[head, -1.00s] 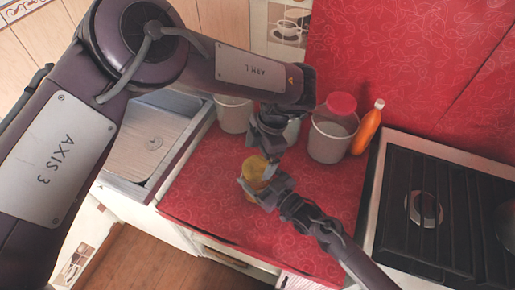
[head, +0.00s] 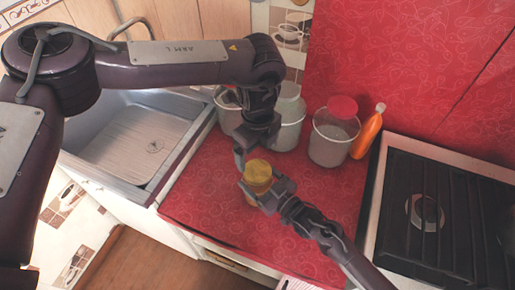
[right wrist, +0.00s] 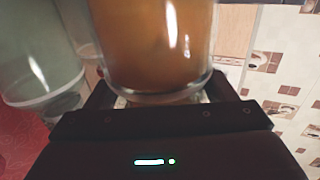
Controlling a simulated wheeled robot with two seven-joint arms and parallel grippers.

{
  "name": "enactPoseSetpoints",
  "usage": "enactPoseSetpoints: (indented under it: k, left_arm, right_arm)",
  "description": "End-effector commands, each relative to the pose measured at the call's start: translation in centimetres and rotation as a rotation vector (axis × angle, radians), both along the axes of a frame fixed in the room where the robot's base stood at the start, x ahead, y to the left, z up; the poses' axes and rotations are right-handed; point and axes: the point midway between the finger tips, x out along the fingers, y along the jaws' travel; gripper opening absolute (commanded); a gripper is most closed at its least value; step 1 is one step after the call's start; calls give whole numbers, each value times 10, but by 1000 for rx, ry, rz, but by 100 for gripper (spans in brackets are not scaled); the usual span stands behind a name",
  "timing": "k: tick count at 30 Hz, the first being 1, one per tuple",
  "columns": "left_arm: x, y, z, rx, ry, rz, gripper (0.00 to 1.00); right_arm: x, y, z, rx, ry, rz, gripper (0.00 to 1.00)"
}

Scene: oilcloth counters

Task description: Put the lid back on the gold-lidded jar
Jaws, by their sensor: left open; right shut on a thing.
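The jar (head: 252,196) stands upright on the red counter (head: 200,200), with a gold lid (head: 258,173) showing on its top; whether the lid is fully seated I cannot tell. My right gripper (head: 262,192) is shut around the jar's body from the front right. In the right wrist view the jar's amber glass (right wrist: 158,45) fills the space between the fingers, and its lid is out of frame. My left gripper (head: 241,160) is open, just behind and left of the lid, pointing down. I see nothing in its jaws.
A pale container (head: 290,122), a clear container with a red lid (head: 330,140) and an orange bottle (head: 368,132) stand behind. Another container (head: 228,113) is partly hidden by my left arm. The sink (head: 140,140) is left, the black stove (head: 430,205) right.

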Motion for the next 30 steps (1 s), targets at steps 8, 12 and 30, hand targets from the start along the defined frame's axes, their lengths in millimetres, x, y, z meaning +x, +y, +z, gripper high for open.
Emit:
enactPoseSetpoints:
  k: [8,12,30]
  left_arm:
    - [0,1,0,0,-1,13,92]
    - [0,0,-3,0,0,12,92]
    - [0,1,-77,1,-1,11,92]
  right_arm:
    - [0,1,0,1,0,2,13]
    - [0,1,0,1,0,2,13]
    - [0,1,0,1,0,2,13]
